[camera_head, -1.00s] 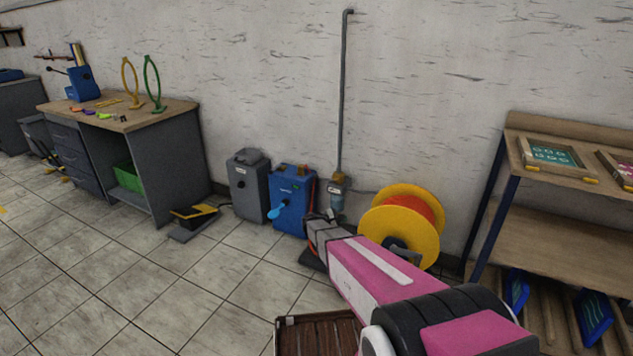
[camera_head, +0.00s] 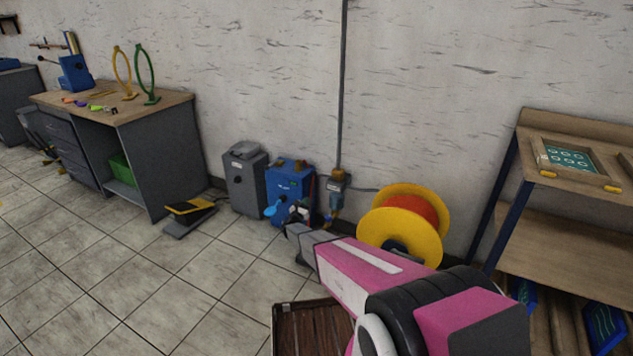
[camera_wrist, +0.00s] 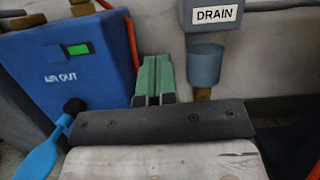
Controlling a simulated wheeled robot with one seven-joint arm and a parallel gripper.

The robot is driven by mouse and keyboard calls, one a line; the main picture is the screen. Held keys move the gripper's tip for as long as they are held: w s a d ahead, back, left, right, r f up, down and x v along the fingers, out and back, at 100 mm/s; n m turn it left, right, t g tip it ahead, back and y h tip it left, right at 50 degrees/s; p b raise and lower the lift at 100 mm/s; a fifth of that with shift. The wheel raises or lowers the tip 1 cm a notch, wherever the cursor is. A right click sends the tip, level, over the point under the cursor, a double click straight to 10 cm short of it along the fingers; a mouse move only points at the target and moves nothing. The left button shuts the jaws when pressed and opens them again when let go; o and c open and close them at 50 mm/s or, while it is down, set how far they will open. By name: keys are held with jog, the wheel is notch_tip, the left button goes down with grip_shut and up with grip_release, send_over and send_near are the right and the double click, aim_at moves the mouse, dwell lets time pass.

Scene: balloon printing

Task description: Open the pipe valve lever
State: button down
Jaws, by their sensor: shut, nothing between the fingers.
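A light blue lever with a paddle end (camera_head: 273,209) sticks out low at the front of the blue AIR OUT box (camera_head: 291,181). In the wrist view the lever (camera_wrist: 38,156) is at the lower left, joined to a black knob, and the box (camera_wrist: 68,72) is behind it. I cannot tell if it is the pipe valve lever. A grey pipe (camera_head: 342,90) runs down the wall to a DRAIN unit (camera_wrist: 212,16) with a blue-grey cup (camera_wrist: 205,65). My gripper (camera_wrist: 154,72) has green fingers together and empty, right of the lever and apart from it.
A grey box (camera_head: 243,183) stands left of the blue box. A yellow reel (camera_head: 385,222) stands right of the pipe. A black and yellow pedal (camera_head: 188,212) and a brown crate (camera_head: 300,318) are on the floor. Open floor lies at front left.

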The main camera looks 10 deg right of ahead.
jog(key=r+x, duration=0.2)
jog(key=x, duration=1)
jog(key=shift+r, duration=0.45)
